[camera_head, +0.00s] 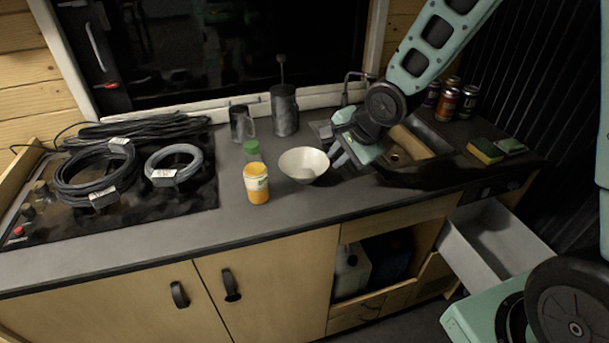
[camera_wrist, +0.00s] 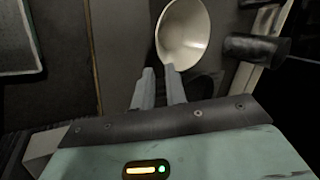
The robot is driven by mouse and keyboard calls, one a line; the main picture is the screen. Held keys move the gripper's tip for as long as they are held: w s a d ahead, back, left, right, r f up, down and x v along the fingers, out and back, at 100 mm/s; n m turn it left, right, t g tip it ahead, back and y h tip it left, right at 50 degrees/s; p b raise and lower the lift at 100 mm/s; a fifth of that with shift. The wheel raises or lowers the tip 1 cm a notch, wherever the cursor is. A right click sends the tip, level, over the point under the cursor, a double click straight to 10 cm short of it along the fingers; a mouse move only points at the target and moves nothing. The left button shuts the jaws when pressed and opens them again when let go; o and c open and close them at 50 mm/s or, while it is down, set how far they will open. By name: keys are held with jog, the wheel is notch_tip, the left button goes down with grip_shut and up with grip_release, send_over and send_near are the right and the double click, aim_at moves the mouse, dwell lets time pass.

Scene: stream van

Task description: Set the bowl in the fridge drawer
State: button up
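The white bowl (camera_head: 304,165) stands upright on the dark counter, left of the sink. It also shows at the top of the wrist view (camera_wrist: 184,35). My gripper (camera_head: 338,154) is at the bowl's right side, low over the counter. In the wrist view its two fingers (camera_wrist: 159,72) are apart, with their tips at the bowl's near rim. I cannot tell whether they touch it. The grey fridge drawer (camera_head: 497,240) is pulled open below the counter at the right, and its visible inside is empty.
A yellow-orange jar (camera_head: 256,184) and a green-capped jar (camera_head: 251,150) stand left of the bowl. A dark mug (camera_head: 242,124) and canister (camera_head: 285,110) are behind. Cable coils (camera_head: 95,178) cover the hob.

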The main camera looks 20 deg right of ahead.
aim_at(319, 175)
jog(key=x, duration=0.6)
jog(key=shift+p+x, duration=0.55)
jog(key=shift+x, duration=2.05)
grip_shut()
jog(key=shift+r, duration=0.1)
notch_tip(319, 175, up, 18)
jog(key=p, duration=0.1)
jog(key=shift+p, duration=0.35)
